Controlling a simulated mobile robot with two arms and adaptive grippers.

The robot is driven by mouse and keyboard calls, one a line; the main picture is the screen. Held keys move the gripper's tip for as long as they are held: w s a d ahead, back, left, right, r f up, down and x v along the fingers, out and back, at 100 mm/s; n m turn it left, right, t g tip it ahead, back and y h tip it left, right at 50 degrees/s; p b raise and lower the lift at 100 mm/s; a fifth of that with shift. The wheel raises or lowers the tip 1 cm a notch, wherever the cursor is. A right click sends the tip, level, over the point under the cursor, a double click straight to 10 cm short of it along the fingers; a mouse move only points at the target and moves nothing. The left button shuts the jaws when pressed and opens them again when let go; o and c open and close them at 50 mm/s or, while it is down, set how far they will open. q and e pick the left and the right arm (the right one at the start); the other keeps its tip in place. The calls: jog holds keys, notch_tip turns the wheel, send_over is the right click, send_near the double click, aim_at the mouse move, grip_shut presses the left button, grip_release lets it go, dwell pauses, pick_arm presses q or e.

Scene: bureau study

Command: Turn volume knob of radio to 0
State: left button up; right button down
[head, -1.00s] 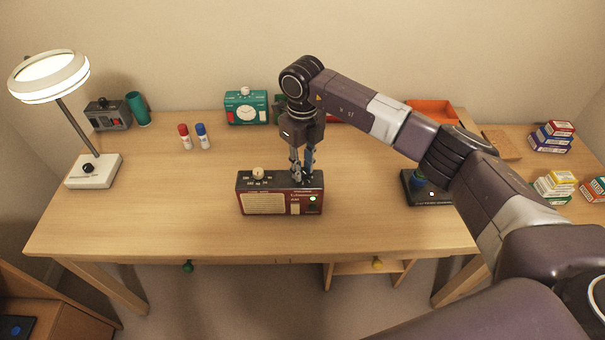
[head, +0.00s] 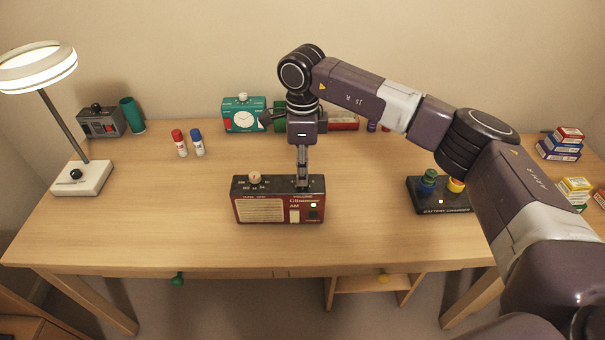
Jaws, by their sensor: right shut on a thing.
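The dark red radio (head: 262,209) stands upright on the desk in the middle of the head view. It has a cream speaker grille, a lit green light at its right front, and a cream knob (head: 255,177) on its top left. My right gripper (head: 302,183) points straight down at the right part of the radio's top. It is shut on a small part there, which looks like the volume knob; the fingers hide it, so its setting cannot be read. My left gripper is not in view.
The desk (head: 140,225) left of the radio is clear.

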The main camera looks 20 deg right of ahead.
jog(key=shift+n, duration=0.3)
jog(key=c, duration=1.7)
grip_release()
notch_tip(320, 180, up, 12)
jog(key=shift+r, duration=0.1)
